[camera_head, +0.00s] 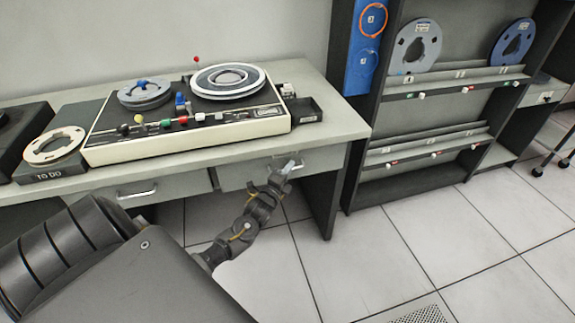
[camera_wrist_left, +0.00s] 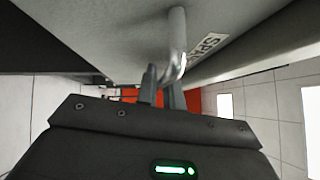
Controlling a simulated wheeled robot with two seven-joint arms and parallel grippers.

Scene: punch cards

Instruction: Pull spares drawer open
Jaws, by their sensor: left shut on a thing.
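The spares drawer (camera_head: 235,175) is the right-hand grey drawer under the desk in the head view. Its front also fills the upper part of the left wrist view (camera_wrist_left: 110,35), with a partly visible label (camera_wrist_left: 208,46) reading "SPA". My left gripper (camera_head: 287,168) is at the drawer's metal bar handle (camera_wrist_left: 177,40). Its fingers (camera_wrist_left: 163,90) are shut on the handle. The drawer front looks about flush with the desk; I cannot tell if it stands slightly out. My right gripper is not in view.
A second drawer (camera_head: 150,188) with its own handle is to the left. A tape machine (camera_head: 190,130) and a "TO DO" reel stand (camera_head: 52,168) are on the desk (camera_head: 335,122). A reel rack (camera_head: 440,110) stands at right. The tiled floor (camera_head: 420,230) before the rack is clear.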

